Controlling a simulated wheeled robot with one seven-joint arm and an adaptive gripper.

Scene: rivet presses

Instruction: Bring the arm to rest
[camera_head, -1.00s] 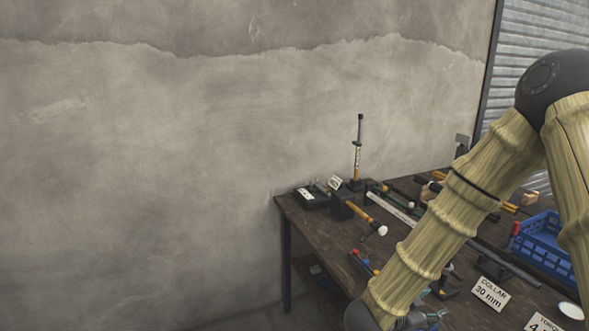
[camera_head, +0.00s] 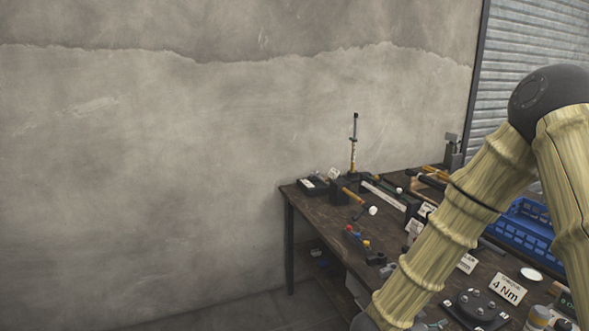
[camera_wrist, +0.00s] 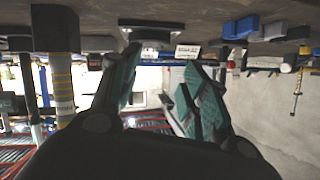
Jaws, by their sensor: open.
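My arm shows at the right of the head view as pale yellow-green, bamboo-like links with a dark elbow joint. It passes in front of the workbench (camera_head: 328,213). My gripper (camera_wrist: 150,88) is in the wrist view, with two green-padded fingers spread apart and nothing between them. The wrist picture appears upside down, with the bench top (camera_wrist: 190,45) along its upper side. The gripper's fingers are not clearly visible in the head view, where the arm's lower end runs to the bottom edge.
The bench carries a blue crate (camera_head: 522,228), an upright tool (camera_head: 354,145), a mallet (camera_head: 358,200), a round dark fixture (camera_head: 478,306) and a "4 Nm" card (camera_head: 508,288). A bare wall (camera_head: 150,170) fills the left. A roller shutter (camera_head: 535,45) stands behind.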

